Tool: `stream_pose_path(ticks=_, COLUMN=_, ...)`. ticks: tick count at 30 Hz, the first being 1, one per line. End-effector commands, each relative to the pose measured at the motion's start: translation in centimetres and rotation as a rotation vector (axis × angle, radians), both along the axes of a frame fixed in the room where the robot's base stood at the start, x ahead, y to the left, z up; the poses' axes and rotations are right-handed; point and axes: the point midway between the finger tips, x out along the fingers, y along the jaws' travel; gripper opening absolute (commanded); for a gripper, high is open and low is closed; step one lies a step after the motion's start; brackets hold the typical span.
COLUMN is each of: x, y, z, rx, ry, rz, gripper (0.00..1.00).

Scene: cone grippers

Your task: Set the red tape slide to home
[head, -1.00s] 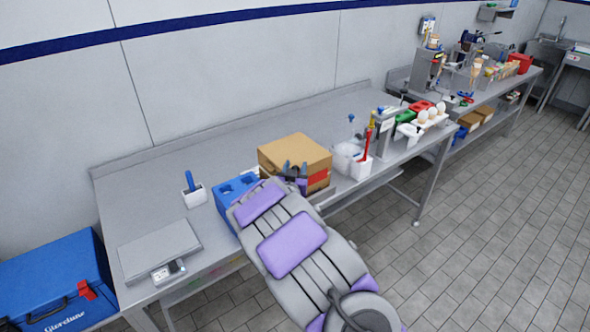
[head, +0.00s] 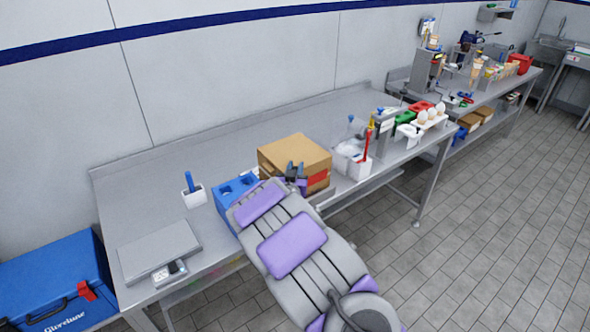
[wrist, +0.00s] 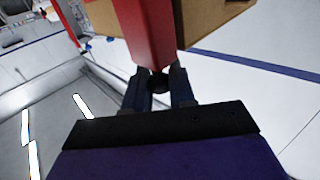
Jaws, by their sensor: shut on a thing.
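The red tape slide (head: 318,178) shows as a red patch on the front side of the brown cardboard box (head: 294,152). In the wrist view the slide (wrist: 148,30) is a long red bar running up past the box (wrist: 212,18). My gripper (wrist: 160,86) is shut at the lower end of this bar, with a dark round part between its fingers. In the head view my gripper (head: 296,170) is in front of the box, just left of the red patch. My arm hides part of the box's lower front.
A blue block with holes (head: 236,190) stands left of the box. A white holder with a red-handled tool (head: 360,168) stands to its right. A white cup with a blue handle (head: 195,195) and a scale (head: 160,250) are farther left. The bench behind is clear.

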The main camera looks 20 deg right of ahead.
Motion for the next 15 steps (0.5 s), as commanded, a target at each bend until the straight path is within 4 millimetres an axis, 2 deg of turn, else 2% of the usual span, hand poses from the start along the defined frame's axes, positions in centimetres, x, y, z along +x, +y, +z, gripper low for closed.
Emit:
stream_pose_path(ticks=4, x=0.1, y=-0.1, z=0.0, rx=0.0, ry=0.0, rz=0.001, gripper=0.0)
stream_pose_path(ticks=8, x=0.5, y=-1.3, z=0.1, rx=0.0, ry=-0.001, rz=0.0, gripper=0.0)
stream_pose_path(ticks=11, x=1.2, y=-3.1, z=0.1, rx=0.0, ry=-0.001, rz=-0.002, gripper=0.0)
stream_pose_path(ticks=15, x=2.3, y=-6.5, z=0.1, rx=0.002, ry=-0.001, rz=-0.004, gripper=0.0)
